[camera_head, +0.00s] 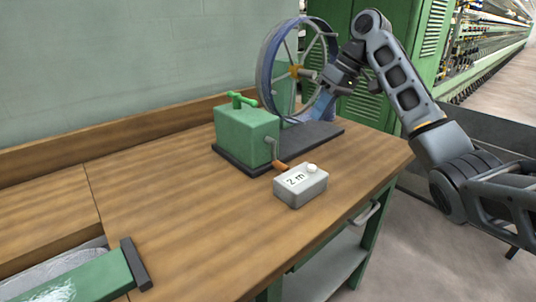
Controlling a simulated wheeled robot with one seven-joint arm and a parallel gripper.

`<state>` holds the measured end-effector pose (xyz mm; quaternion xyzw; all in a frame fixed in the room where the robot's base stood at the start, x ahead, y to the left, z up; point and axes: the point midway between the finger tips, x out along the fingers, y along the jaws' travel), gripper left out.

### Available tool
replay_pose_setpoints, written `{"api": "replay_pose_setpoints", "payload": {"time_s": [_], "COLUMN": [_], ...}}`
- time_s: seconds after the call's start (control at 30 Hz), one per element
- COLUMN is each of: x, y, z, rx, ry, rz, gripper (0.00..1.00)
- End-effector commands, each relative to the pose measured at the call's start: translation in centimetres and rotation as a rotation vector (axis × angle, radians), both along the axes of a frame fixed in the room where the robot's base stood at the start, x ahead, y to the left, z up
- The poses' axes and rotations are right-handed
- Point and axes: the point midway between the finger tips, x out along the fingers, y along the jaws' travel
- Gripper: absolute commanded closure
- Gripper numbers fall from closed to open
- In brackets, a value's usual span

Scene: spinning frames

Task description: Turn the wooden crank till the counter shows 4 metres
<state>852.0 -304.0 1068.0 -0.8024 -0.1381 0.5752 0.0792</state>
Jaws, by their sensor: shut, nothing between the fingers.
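The wooden crank handle (280,165) is a small orange-brown grip on a grey arm at the right side of a green gearbox (245,132). The grey counter box (300,187) stands on the bench just in front of the crank. Its white label is small and tilted and seems to read 2 m. My gripper (328,86) is shut and empty, up by the right part of the spoked wheel (265,72), above and right of the crank and apart from it. I cannot tell whether it touches the wheel.
The gearbox and wheel stand on a dark base plate (312,135) on the wooden bench (190,215). A green handle (240,99) tops the gearbox. A green object with a dark end (95,276) lies front left. A green cabinet (385,60) stands behind. The bench left of the counter is clear.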

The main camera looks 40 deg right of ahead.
Motion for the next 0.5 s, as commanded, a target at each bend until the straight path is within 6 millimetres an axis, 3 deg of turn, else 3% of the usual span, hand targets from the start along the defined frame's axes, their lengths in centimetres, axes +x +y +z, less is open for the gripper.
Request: {"api": "replay_pose_setpoints", "payload": {"time_s": [0.27, 0.5], "x": [1.0, 2.5], "y": [1.2, 2.7], "z": [-3.3, -7.7], "rx": [0.003, 0.002], "ry": [0.004, 0.003], "rz": [0.001, 0.001], "gripper": [1.00, 1.00]}}
